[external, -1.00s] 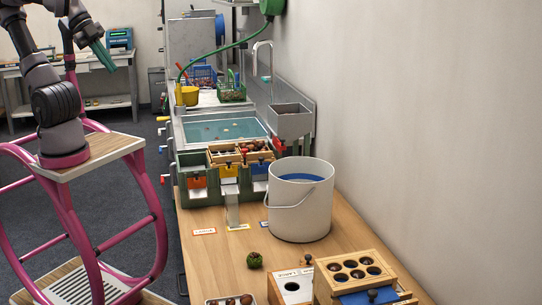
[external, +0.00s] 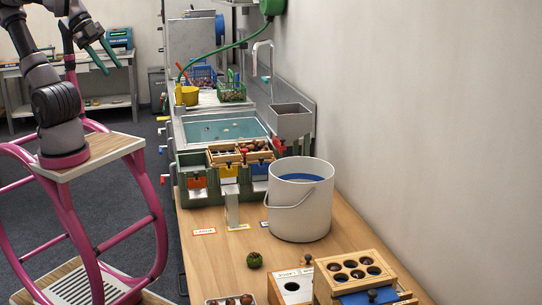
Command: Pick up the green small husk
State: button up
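The green small husk (external: 255,260) is a small round green ball with a darker patch on top. It sits on the wooden table (external: 208,262) in the external view, left of a white-fronted box with a round hole. My gripper (external: 111,66) has green fingers and is at the upper left, high above the floor and far from the husk. Its fingers are spread apart with nothing between them.
A white bucket (external: 302,215) stands behind the husk. A white box with a hole (external: 292,287) and a wooden tray with round holes (external: 330,270) are to its right. A small tray of chestnuts (external: 210,302) is at the front edge. The table left of the husk is clear.

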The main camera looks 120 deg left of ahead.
jog(key=o, duration=0.7)
jog(key=w+a+f+m+g+y, duration=0.3)
jog(key=w+a+f+m+y, duration=0.1)
jog(key=w+f, duration=0.75)
jog(key=w+a+f+m+g+y, duration=0.2)
jog(key=w+a+f+m+y, duration=0.2)
jog(key=w+f, duration=0.8)
jog(key=w+f+m+t+y, duration=0.15)
jog(key=w+f+m, duration=0.35)
jog(key=w+f, duration=0.55)
jog(key=m+t, duration=0.3)
jog(key=m, duration=0.3)
send_near(248, 258)
jog(key=shift+w+a+f+y, duration=0.1)
jog(key=shift+w+a+y, duration=0.15)
jog(key=shift+w+a, duration=0.45)
jog(key=shift+f, duration=0.25)
jog(key=shift+g, duration=0.25)
jog(key=x, duration=1)
jog(key=shift+w+a+f, duration=0.15)
jog(key=shift+f, duration=0.05)
